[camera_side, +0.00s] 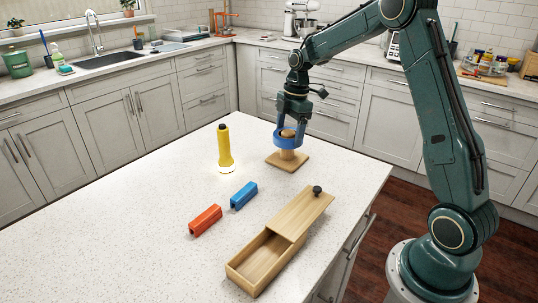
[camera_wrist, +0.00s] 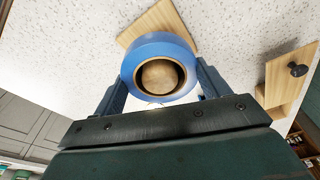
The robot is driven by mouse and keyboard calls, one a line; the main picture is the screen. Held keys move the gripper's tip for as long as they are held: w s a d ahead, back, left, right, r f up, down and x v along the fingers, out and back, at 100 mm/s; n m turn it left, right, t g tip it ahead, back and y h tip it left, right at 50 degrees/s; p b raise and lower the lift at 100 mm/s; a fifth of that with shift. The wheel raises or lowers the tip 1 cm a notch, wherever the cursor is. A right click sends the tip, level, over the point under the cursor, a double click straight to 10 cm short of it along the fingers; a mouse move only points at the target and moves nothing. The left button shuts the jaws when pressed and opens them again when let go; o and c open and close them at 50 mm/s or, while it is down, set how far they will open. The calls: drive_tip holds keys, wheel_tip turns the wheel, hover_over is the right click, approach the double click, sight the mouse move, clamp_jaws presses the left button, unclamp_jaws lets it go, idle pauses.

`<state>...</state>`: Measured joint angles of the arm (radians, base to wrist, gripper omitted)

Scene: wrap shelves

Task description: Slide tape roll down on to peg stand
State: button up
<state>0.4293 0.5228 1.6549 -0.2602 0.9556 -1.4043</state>
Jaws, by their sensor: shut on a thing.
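A blue tape roll (camera_side: 281,140) is held by my gripper (camera_side: 290,122), which is shut on it from above. In the wrist view the roll (camera_wrist: 135,68) sits between the two fingers (camera_wrist: 160,82). The peg stand has a square wooden base (camera_side: 273,160) and a round wooden peg. The peg's top (camera_wrist: 160,76) shows inside the roll's hole in the wrist view. In the side view the peg (camera_side: 287,154) shows below the roll and its top shows within the ring, so the roll is around the peg's upper part, above the base.
A yellow flashlight (camera_side: 224,148) stands on the white counter, left of the stand. A blue block (camera_side: 243,195) and an orange block (camera_side: 205,220) lie in front. A wooden box (camera_side: 262,262) with a partly slid lid (camera_side: 302,212) lies near the right edge.

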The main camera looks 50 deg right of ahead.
sight(288, 147)
drive_tip(key=shift+f, duration=2.7)
drive_tip(key=o, duration=1.1)
drive_tip(key=r, duration=0.4)
drive_tip(key=d+r, duration=0.1)
drive_tip(key=r, duration=0.4)
drive_tip(key=d+r, duration=0.1)
drive_tip(key=r, duration=0.3)
drive_tip(key=shift+s+r, duration=0.35)
drive_tip(key=shift+a, duration=0.15)
